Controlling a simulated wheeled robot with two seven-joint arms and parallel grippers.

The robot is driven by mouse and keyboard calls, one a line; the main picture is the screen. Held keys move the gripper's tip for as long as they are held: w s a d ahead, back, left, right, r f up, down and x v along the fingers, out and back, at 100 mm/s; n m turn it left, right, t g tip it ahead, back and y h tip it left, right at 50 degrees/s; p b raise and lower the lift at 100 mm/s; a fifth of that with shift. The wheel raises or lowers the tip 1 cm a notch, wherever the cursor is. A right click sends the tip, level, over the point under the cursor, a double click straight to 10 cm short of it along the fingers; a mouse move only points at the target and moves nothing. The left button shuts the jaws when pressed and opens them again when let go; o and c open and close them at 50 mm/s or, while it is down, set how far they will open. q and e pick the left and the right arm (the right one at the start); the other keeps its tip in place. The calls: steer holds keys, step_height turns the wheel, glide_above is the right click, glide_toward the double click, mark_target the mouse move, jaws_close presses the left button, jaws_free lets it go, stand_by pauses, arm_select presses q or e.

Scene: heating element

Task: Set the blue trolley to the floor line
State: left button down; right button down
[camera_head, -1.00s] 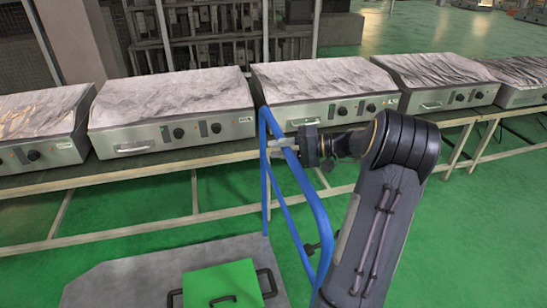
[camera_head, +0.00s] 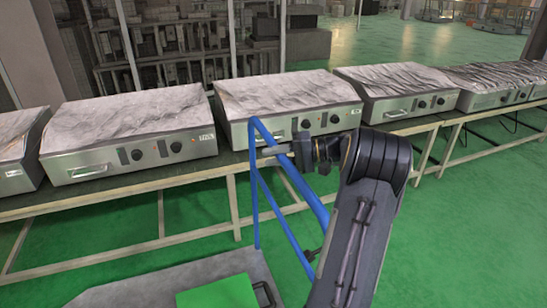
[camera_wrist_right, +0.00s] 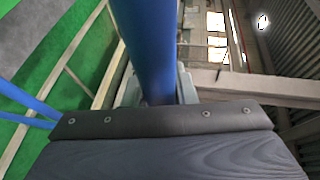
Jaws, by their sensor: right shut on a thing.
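The blue trolley shows a blue tubular handle (camera_head: 285,222) and a grey platform (camera_head: 158,281) at the bottom of the head view. My right gripper (camera_head: 270,150) is shut on the upper part of the handle, close to the bench front. In the right wrist view the blue tube (camera_wrist_right: 150,50) stands between the fingers of my right gripper (camera_wrist_right: 156,92). My left gripper is not in view. I cannot make out a floor line on the visible green floor. Much of the platform lies below the picture's edge.
A green box (camera_head: 218,294) with a black handle sits on the platform. A long bench (camera_head: 190,242) carries several steel appliances (camera_head: 130,130) with marbled tops and runs across behind the handle. Green floor (camera_head: 480,220) is clear at the right.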

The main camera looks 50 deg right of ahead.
steer(key=shift+a, duration=0.1)
steer(key=c, duration=1.2)
jaws_free()
steer(key=v, duration=0.7)
steer(key=shift+s+d+b, duration=0.25)
steer(key=shift+d+b, duration=0.05)
steer(key=shift+r, duration=0.1)
